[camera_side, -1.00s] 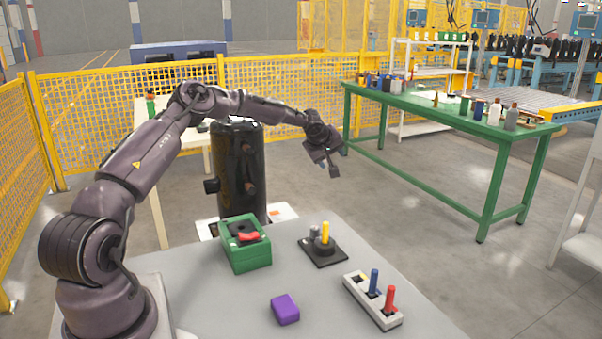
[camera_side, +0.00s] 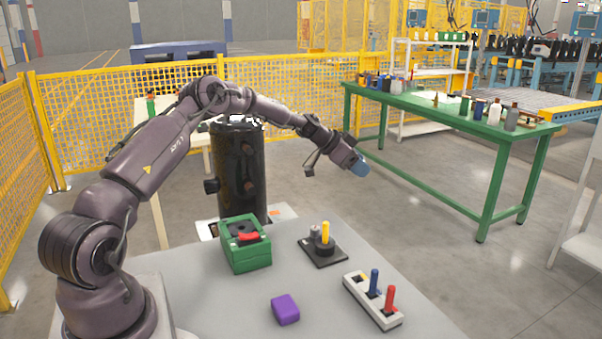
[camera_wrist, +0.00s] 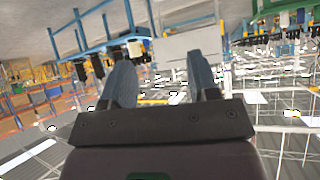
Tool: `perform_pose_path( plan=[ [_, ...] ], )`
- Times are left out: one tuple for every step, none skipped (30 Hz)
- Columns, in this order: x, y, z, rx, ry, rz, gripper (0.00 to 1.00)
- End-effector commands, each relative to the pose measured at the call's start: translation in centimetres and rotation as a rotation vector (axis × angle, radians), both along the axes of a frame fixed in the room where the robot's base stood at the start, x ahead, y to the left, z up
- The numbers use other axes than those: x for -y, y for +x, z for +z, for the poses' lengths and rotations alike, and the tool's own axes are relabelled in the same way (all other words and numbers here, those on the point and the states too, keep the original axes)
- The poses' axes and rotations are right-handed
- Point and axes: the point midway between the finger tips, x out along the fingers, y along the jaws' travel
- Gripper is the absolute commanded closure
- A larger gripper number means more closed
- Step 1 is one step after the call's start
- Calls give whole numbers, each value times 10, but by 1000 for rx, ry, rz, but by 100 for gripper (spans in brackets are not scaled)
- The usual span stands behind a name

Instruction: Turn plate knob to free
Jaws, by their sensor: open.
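A black square plate (camera_side: 336,254) lies on the grey table in the side view. My gripper (camera_side: 360,167) is well above and beyond the plate, tilted toward the right and away from the table. In the wrist view its two blue fingers (camera_wrist: 161,80) are apart with nothing between them. The plate does not show in the wrist view.
A green box (camera_side: 246,253) with a red part on top stands left of the plate. A purple block (camera_side: 285,309) and a white strip (camera_side: 357,291) with blue and red pegs lie nearer. A black tank (camera_side: 240,170) stands behind the table.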

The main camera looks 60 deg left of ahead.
Motion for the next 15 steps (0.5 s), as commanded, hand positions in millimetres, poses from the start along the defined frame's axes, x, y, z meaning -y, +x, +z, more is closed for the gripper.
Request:
perform_pose_path(
  plan=[
    [4,-6,-5,-38,33,-55,45],
    [6,-10,-9,-62,52,-88,45],
    [7,-16,-14,-98,78,-133,45],
    [9,-21,-17,-126,97,-167,45],
    [9,-26,-21,-155,115,-199,45],
    [10,-33,-25,-195,138,-240,45],
    [10,-39,-28,-226,156,-271,45],
    [10,-44,-31,-254,175,-296,45],
    [9,-51,-34,-293,198,-331,45],
    [8,-56,-36,-324,216,-357,45],
    [7,-62,-38,-355,234,-382,45],
    [5,-70,-41,-397,256,-412,45],
    [4,-75,-42,-430,273,-435,45],
    [2,-81,-44,-463,289,-457,45],
    [-1,-88,-45,-508,314,-484,45]
  ],
)
